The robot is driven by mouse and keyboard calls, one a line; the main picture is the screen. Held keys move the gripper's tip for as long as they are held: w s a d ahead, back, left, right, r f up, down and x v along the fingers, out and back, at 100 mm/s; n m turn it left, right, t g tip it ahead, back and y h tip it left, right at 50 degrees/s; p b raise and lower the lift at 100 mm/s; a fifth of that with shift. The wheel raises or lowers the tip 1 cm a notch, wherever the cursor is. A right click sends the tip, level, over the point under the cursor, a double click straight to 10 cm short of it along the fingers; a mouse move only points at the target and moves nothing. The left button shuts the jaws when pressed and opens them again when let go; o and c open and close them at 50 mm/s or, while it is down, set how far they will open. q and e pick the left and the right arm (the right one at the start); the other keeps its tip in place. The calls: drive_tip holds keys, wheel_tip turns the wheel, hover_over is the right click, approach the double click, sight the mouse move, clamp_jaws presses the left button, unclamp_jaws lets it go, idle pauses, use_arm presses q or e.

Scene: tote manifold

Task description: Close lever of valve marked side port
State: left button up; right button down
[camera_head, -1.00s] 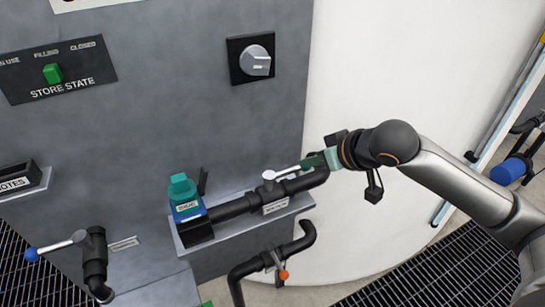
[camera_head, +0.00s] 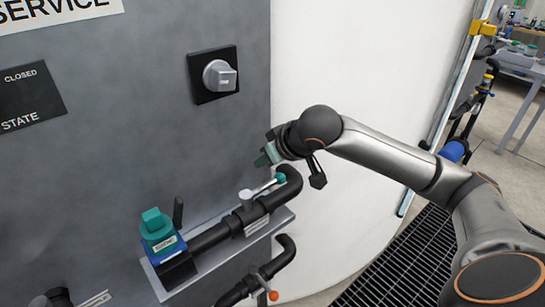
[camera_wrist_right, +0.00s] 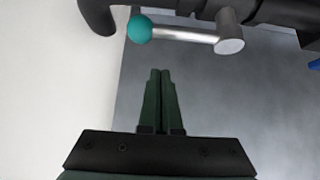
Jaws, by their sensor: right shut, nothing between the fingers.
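A valve with a silver lever (camera_head: 264,187) sits on the black pipe (camera_head: 224,233) at the panel's lower right. The lever ends in a teal ball (camera_head: 281,178) and lies roughly along the pipe. A small white label (camera_head: 257,222) below the valve is too small to read. My right gripper (camera_head: 264,159) is shut and empty, just above the ball and apart from it. In the right wrist view its fingertips (camera_wrist_right: 160,72) point toward the lever (camera_wrist_right: 185,35), with a gap to the teal ball (camera_wrist_right: 140,29). My left gripper is out of view.
A teal and blue fitting (camera_head: 158,231) stands at the pipe's left end. An orange-tipped lever (camera_head: 272,294) is on a lower pipe. A rotary knob (camera_head: 218,76) is on the panel above. A white curved tank wall (camera_head: 340,220) stands on the right.

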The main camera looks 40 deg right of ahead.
sight(272, 181)
drive_tip(key=shift+x, duration=1.05)
drive_tip(key=shift+f, duration=0.35)
drive_tip(key=shift+s+d+f+b, duration=0.1)
drive_tip(key=shift+s+b, duration=0.05)
drive_tip(key=shift+s, duration=0.75)
drive_tip(key=shift+s+f+b, duration=0.1)
drive_tip(key=shift+s+b, duration=0.05)
drive_tip(key=shift+s, duration=0.75)
drive_tip(key=shift+d, duration=0.1)
drive_tip(key=shift+s+m+h+p, duration=0.25)
drive_tip(key=shift+m+h+p, duration=0.15)
drive_tip(key=shift+p, duration=0.1)
